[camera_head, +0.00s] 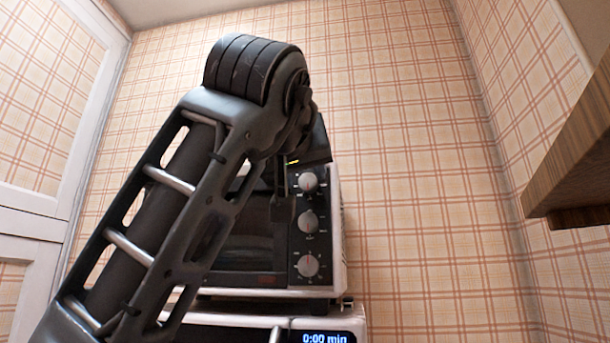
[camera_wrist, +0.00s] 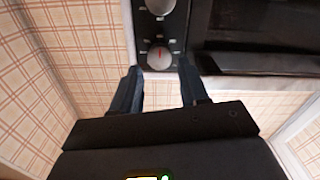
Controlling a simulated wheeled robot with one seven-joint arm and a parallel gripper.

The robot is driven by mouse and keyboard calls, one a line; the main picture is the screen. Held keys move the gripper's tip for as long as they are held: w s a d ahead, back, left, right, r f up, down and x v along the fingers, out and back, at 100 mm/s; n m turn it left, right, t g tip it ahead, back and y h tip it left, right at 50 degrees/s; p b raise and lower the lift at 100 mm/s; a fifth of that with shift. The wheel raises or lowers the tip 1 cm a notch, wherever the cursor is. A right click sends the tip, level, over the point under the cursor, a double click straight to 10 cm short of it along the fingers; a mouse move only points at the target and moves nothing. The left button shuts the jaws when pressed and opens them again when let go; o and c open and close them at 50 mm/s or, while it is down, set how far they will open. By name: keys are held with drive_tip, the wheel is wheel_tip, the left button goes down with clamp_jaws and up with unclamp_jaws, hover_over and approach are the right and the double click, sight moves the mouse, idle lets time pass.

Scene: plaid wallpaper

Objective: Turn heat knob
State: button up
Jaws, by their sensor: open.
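The toaster oven stands at the centre of the head view, with three round grey knobs in a column on its dark front panel: an upper knob (camera_head: 308,181), a middle knob (camera_head: 308,221) and a lower knob (camera_head: 308,265). Their labels are too small to read, so I cannot tell which is the heat knob. My gripper (camera_head: 283,195) is just left of the upper knob in the head view, partly hidden by my arm. In the wrist view my gripper (camera_wrist: 161,86) is open and empty, its fingers spread below a knob with a red mark (camera_wrist: 160,57). Another knob (camera_wrist: 160,6) is cut off above.
The oven's dark door (camera_wrist: 260,35) is right of the knobs in the wrist view. The oven stands on a white appliance with a blue time display (camera_head: 325,338). A wooden shelf (camera_head: 575,165) juts in at the right. Open space lies right of the oven.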

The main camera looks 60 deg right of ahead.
sight(309, 183)
drive_tip(key=shift+x, duration=1.4)
drive_tip(key=shift+c, duration=0.2)
drive_tip(key=c, duration=0.7)
